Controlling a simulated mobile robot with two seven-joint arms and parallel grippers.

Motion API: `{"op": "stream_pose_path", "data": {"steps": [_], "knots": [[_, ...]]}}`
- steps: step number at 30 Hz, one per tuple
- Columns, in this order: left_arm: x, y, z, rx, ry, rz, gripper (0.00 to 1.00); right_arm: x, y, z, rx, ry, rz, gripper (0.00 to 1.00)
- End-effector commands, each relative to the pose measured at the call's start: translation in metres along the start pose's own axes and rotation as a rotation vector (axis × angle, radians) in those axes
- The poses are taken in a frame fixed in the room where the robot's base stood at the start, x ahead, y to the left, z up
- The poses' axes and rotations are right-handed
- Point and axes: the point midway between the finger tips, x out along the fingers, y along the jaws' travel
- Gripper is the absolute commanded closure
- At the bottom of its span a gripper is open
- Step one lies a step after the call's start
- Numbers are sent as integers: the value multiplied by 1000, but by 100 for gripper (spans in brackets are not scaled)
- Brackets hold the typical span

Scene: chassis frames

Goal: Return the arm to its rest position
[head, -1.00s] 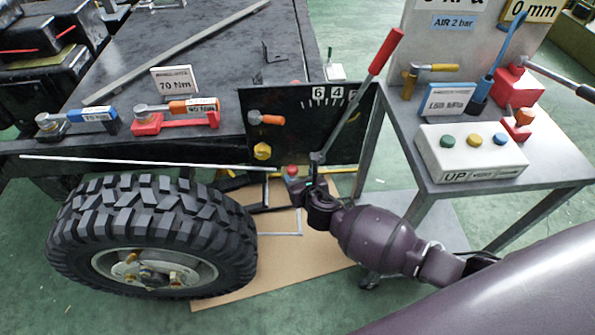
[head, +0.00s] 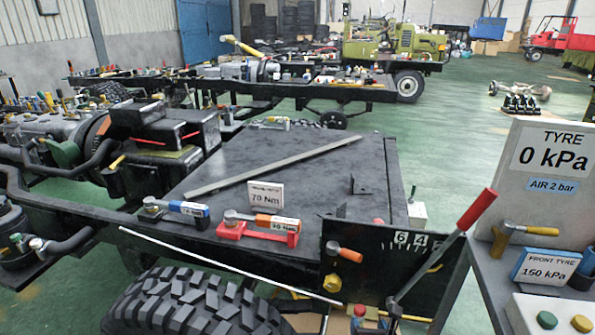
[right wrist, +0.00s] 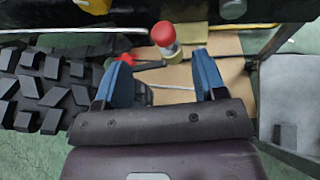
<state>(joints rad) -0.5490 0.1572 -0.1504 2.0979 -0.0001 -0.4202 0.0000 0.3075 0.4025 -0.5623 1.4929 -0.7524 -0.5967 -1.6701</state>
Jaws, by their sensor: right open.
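My right gripper shows in the right wrist view (right wrist: 160,68), its two blue fingers spread apart. A red-capped knob on a pale stem (right wrist: 164,42) shows between and beyond the fingertips; I see no contact. In the head view only a small part of my right gripper shows at the bottom edge, close to the red knob (head: 360,310) and the foot of the red-handled lever (head: 477,209). The rest of my right arm is out of the head view. My left gripper is in neither view.
A black chassis deck (head: 320,160) carries torque wrenches and a 70 Nm sign (head: 265,195). A big tyre (head: 190,300) is at lower left. A grey table (head: 492,290) with a tyre-pressure board (head: 545,175) stands at right. Open green floor (head: 450,140) lies behind.

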Motion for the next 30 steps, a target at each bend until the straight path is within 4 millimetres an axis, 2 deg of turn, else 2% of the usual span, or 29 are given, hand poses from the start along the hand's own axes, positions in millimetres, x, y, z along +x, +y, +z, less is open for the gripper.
{"op": "stream_pose_path", "data": {"steps": [5,9,14,17,22,27,30], "knots": [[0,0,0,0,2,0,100,-2,12,5,366,24,42,36],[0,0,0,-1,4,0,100,-7,26,24,724,44,92,36],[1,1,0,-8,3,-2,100,-24,37,36,1168,98,130,36],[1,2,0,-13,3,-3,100,-41,39,39,1465,143,139,36],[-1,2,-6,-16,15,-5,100,-82,30,37,2003,219,118,36],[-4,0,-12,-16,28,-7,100,-131,6,27,2465,249,59,36],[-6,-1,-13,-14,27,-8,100,-159,-12,19,2651,233,18,36]]}}
